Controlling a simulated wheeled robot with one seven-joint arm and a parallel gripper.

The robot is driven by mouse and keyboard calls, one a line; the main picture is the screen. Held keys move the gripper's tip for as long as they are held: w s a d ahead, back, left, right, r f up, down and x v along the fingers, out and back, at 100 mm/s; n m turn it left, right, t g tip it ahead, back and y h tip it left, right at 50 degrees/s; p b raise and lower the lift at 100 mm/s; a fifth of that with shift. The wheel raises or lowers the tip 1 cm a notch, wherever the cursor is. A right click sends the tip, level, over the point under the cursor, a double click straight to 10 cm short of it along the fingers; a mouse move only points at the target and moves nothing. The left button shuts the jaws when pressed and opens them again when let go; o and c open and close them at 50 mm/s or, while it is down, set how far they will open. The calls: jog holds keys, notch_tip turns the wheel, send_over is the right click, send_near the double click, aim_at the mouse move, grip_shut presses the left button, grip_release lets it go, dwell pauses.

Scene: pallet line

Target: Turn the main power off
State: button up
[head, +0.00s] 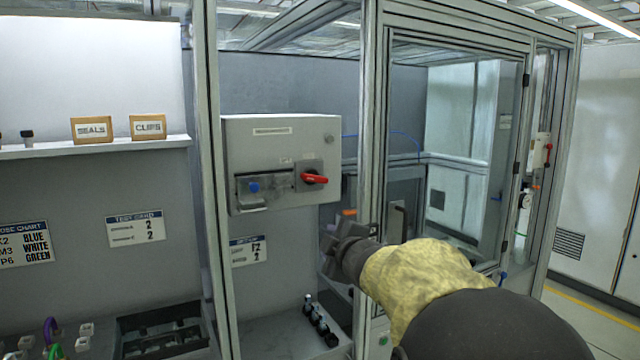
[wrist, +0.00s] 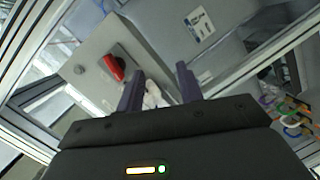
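A grey electrical cabinet (head: 282,160) is mounted inside the aluminium frame. On its front right is a red rotary handle (head: 314,179) on a dark square plate, lying roughly horizontal. To its left is a blue button (head: 254,187) in a clear-fronted housing. My gripper (head: 332,250) is below and slightly right of the cabinet, apart from the handle. In the wrist view the red handle (wrist: 114,67) shows up and left of the fingers. The two fingers of my gripper (wrist: 160,85) stand apart with nothing firmly between them; a pale thing shows behind them.
A frame post (head: 370,130) stands just right of the cabinet. A glazed door (head: 455,150) is further right. A shelf (head: 95,145) with boxes labelled SEALS and CLIPS is at left.

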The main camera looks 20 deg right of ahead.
jog(key=s+a+f+m+g, duration=0.2)
jog(key=f+m, duration=0.1)
jog(key=f, duration=0.3)
jog(key=s+a+f+m+g, duration=0.1)
jog(key=a+f+m+g, duration=0.15)
jog(key=f, duration=0.35)
jog(key=s+a+f+m+g+y, duration=0.1)
jog(key=s+a+f+m+g, duration=0.2)
jog(key=s+a+f, duration=0.3)
jog(key=s+a+f+m+g+y, duration=0.1)
jog(key=s+a+f+m+g, duration=0.2)
jog(key=s+f, duration=0.9)
jog(key=a+g, duration=0.2)
jog(key=a, duration=0.1)
jog(key=shift+s+a+f+g, duration=0.15)
jog(key=shift+s+a+g, duration=0.1)
jog(key=shift+s+g, duration=0.15)
jog(key=shift+w+d, duration=0.1)
